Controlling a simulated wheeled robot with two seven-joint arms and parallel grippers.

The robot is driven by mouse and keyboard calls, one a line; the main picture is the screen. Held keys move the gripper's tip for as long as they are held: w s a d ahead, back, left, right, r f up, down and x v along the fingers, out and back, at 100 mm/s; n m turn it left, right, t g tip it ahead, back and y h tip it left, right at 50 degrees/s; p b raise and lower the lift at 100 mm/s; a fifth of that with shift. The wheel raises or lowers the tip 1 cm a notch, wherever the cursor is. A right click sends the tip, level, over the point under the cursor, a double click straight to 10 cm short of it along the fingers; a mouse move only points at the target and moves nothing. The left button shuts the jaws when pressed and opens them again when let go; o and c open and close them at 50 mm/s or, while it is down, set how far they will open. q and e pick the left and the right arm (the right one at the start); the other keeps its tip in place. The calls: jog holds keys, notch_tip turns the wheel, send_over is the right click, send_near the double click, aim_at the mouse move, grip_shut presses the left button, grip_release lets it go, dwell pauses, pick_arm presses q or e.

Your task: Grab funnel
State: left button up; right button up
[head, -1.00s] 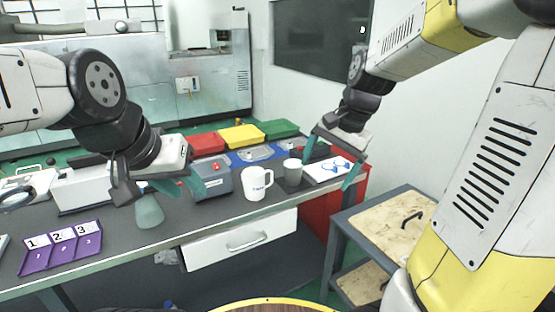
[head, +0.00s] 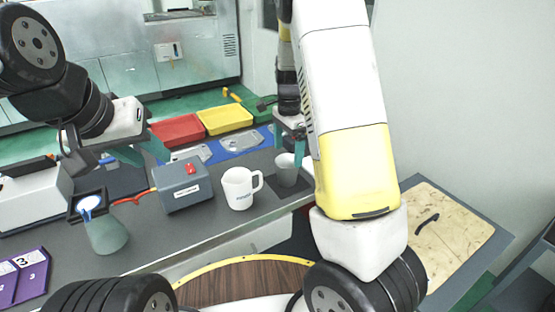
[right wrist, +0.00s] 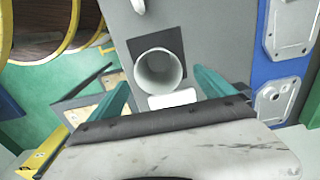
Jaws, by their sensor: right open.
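A grey-green conical vessel (head: 107,236) stands upright on the grey table at the left of the head view; I cannot tell whether it is the funnel. A dark square frame with a pale inside partly covers its top. A grey cup (head: 286,170) stands on a dark square mat; it also shows in the right wrist view (right wrist: 160,72). My right gripper (head: 288,146) is open and empty above it. In the right wrist view its fingers are spread to either side of the cup's near side. My left gripper (head: 142,152) is open and empty, above and behind the conical vessel.
A white mug (head: 240,188) stands left of the grey cup, beside a grey box (head: 184,186) with a red switch. Red (head: 177,130) and yellow (head: 226,120) bins line the back. A purple numbered holder (head: 22,277) is at the left. A wooden-topped cart (head: 450,235) is at the right.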

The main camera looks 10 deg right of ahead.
aim_at(288, 161)
notch_tip(288, 161, down, 5)
jog(key=shift+s+r, duration=0.1)
jog(key=shift+s, duration=0.05)
jog(key=c, duration=1.5)
jog(key=shift+c, duration=0.2)
jog(key=shift+r, duration=0.2)
